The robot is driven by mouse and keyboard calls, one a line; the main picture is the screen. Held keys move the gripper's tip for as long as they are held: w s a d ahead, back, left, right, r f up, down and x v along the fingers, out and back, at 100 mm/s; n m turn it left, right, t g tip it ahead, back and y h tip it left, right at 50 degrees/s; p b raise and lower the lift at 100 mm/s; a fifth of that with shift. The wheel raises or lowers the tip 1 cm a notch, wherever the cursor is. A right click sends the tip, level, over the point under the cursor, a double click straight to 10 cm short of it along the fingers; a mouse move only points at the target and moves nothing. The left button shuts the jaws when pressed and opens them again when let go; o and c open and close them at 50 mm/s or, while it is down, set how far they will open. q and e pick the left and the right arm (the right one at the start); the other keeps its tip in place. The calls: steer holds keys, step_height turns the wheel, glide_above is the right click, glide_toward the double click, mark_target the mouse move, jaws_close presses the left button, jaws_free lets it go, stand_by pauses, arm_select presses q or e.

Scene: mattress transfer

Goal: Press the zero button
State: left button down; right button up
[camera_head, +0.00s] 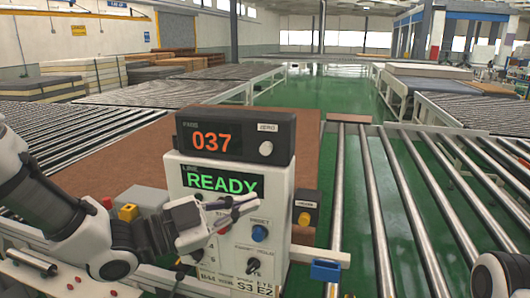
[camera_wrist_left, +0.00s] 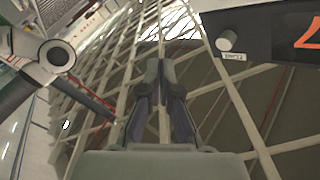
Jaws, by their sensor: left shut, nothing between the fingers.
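The zero button (camera_head: 266,148) is a round pale knob under a "ZERO" label, on the right of the dark display box (camera_head: 284,132) reading "037". In the left wrist view the button (camera_wrist_left: 227,40) and its label appear upside down at the upper right. My left gripper (camera_head: 257,202) is shut and empty in front of the white control panel (camera_head: 280,190), below and slightly left of the button and apart from it. In the wrist view its fingertips (camera_wrist_left: 160,70) are together, left of the button. My right gripper is not visible.
The panel shows "READY" and has a blue knob (camera_head: 260,233) and a black selector (camera_head: 253,265) below. A yellow-and-black button box (camera_head: 305,212) is beside it on the right. Roller conveyors (camera_head: 385,215) lie right of the panel. The space before the display box looks clear.

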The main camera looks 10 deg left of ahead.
mark_target(266, 148)
arm_select(q)
steer(key=shift+m+t+h, duration=0.4)
steer(key=r, duration=0.2)
steer(key=s+r, duration=0.1)
steer(key=r, duration=0.2)
steer(key=shift+a+r, duration=0.1)
steer(key=shift+r, duration=0.05)
steer(key=shift+w, duration=0.15)
steer(key=w+p, duration=0.1)
steer(key=w, duration=0.7)
steer(key=shift+w+p, duration=0.25)
steer(key=shift+p, duration=0.05)
stand_by(0.5)
steer(key=shift+w, duration=0.4)
